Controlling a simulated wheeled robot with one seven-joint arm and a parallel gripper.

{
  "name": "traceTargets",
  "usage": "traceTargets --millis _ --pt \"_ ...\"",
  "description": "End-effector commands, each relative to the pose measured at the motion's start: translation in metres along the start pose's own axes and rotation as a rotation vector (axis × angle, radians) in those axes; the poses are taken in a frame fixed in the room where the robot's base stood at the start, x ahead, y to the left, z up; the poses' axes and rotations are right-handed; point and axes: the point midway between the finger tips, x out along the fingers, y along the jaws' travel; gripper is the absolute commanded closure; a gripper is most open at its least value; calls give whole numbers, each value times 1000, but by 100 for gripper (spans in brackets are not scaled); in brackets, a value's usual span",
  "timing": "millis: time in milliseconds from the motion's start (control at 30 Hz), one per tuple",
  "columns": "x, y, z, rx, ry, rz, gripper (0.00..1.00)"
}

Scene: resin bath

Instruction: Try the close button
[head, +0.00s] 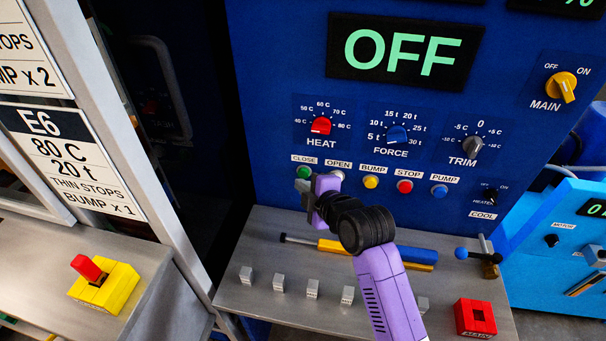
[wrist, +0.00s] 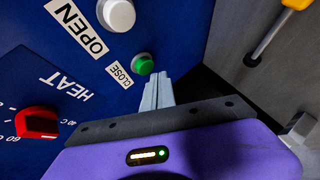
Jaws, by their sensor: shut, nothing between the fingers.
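The green CLOSE button (head: 304,172) is at the left end of a button row on the blue panel. In the wrist view the green button (wrist: 143,64) sits beside its CLOSE label. My gripper (head: 309,196) is in front of the panel, just below this button. In the wrist view its grey fingers (wrist: 161,82) are together and empty, with the tips close beside the green button. I cannot tell whether they touch it. The white OPEN button (wrist: 116,14) is to the left and higher in the wrist view. The display (head: 404,50) reads OFF.
Yellow BUMP (head: 371,181), red STOP (head: 405,186) and blue PUMP (head: 439,191) buttons continue the row. The HEAT knob (head: 321,125) is above. A screwdriver-like tool (head: 322,244) and small grey blocks (head: 312,288) lie on the shelf below. A white frame post (head: 100,90) stands left.

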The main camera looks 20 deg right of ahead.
Motion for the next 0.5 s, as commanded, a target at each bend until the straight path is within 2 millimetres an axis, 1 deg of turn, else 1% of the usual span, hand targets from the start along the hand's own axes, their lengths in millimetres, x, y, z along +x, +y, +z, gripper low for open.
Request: traceTargets --millis 167,500 --pt "-5 -3 -4 -2 0 -1 100" --pt "-27 -19 -20 -2 1 -2 100"
